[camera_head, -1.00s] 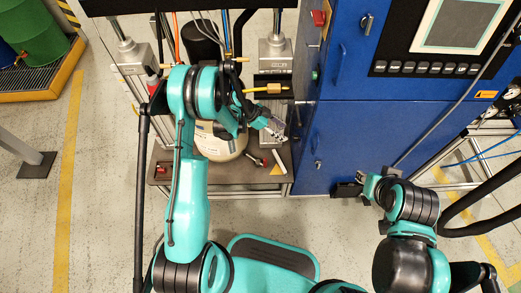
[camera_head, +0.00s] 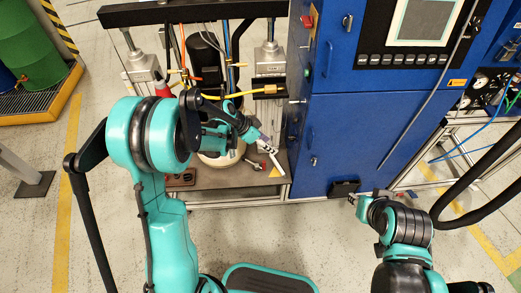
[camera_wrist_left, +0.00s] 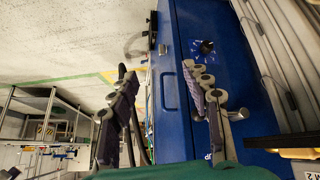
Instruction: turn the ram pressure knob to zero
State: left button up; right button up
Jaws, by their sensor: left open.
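A round black knob (camera_wrist_left: 205,46) with white markings around it sits on the blue panel at the upper right of the left wrist view. I cannot read its label or setting. It lies beyond the right-hand finger, apart from it. My left gripper (camera_wrist_left: 165,95) is open and empty, its two fingers spread wide. In the head view the left gripper (camera_head: 268,150) is in front of the drum press, left of the blue cabinet (camera_head: 340,130). I cannot make out the knob there. My right gripper (camera_head: 352,197) is low before the cabinet; its fingers are too small to judge.
A red switch (camera_head: 308,22) and a green button (camera_head: 307,72) are on the cabinet's left edge. A yellow hose (camera_head: 235,96) crosses the press behind my left arm. A yellow triangle (camera_head: 275,172) lies on the press base. Open floor is in front.

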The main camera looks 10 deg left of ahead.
pick_arm(q)
jog(key=s+r+n+y, duration=0.1)
jog(key=s+r+n, duration=0.1)
jog(key=s+r, duration=0.2)
jog(key=shift+v, duration=0.75)
pick_arm(e)
jog(key=shift+s+f, duration=0.2)
jog(key=shift+s, duration=0.1)
pick_arm(q)
jog(key=shift+w+a+f, duration=0.1)
jog(key=shift+a, duration=0.1)
